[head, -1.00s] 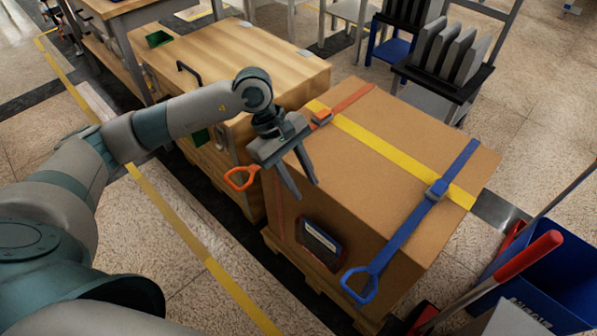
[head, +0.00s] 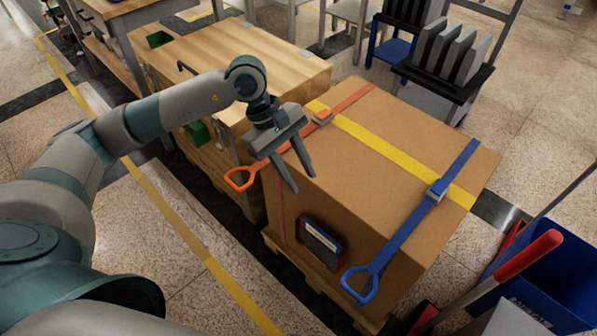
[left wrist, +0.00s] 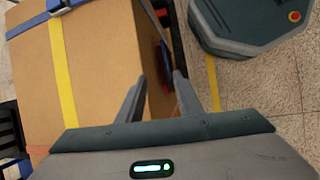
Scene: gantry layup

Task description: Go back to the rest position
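My left gripper (head: 299,172) is open and empty. In the head view it appears in front of the left edge of a large brown carton (head: 345,170); I cannot tell its exact distance from the carton. The left wrist view shows its two fingers (left wrist: 158,100) spread apart with nothing between them, with the carton (left wrist: 105,65) behind them. My right gripper is in neither view.
An orange strap (head: 345,108), a blue strap (head: 410,218) and a yellow band (head: 390,150) cross the carton. A wooden crate (head: 265,65) stands behind left. A blue bin (head: 560,275) and a red-handled tool (head: 528,255) are at right.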

